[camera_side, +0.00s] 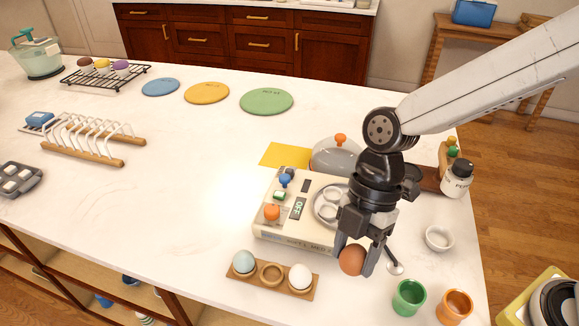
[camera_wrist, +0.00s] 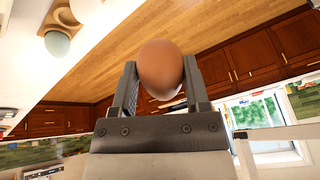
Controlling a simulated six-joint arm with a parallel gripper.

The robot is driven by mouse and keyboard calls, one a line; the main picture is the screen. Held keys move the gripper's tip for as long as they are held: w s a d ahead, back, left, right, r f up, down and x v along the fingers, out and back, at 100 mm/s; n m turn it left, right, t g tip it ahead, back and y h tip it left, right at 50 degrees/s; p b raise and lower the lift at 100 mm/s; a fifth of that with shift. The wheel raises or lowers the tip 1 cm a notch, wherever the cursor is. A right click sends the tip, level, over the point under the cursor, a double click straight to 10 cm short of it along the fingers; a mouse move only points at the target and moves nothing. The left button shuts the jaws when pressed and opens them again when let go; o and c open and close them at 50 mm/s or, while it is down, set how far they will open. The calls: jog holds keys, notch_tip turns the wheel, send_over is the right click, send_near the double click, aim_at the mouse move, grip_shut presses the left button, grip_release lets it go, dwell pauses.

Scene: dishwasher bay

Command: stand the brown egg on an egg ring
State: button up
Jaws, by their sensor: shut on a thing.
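The brown egg (camera_side: 352,260) is held between the two fingers of my gripper (camera_side: 355,255), above the counter just right of the wooden egg holder. In the wrist view the brown egg (camera_wrist: 161,68) sits between the fingertips. Pale egg rings (camera_side: 328,197) lie on the round grey plate of the cream egg cooker (camera_side: 290,238); my gripper partly hides that plate. The rings I can see look empty. The wooden holder (camera_side: 252,284) has a pale blue egg (camera_side: 243,261) at its left, an empty middle cup (camera_side: 271,273) and a white egg (camera_side: 300,276) at its right.
A grey lid with an orange knob (camera_side: 335,155) stands behind the cooker. A green cup (camera_side: 408,298), an orange cup (camera_side: 454,306), a small white bowl (camera_side: 439,238) and a spoon (camera_side: 395,266) are at the right.

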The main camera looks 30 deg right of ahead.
dwell(0.4)
jog(key=shift+w+d, duration=0.1)
jog(key=shift+w, duration=0.4)
send_over(324, 217)
jog(key=d, duration=0.1)
jog(key=f, duration=0.1)
jog(key=shift+w+d+f, duration=0.15)
jog(key=shift+w+d, duration=0.35)
jog(key=shift+w, duration=0.25)
jog(key=shift+f, duration=0.15)
jog(key=shift+f, duration=2.5)
jog(key=shift+f, duration=0.85)
dwell(0.4)
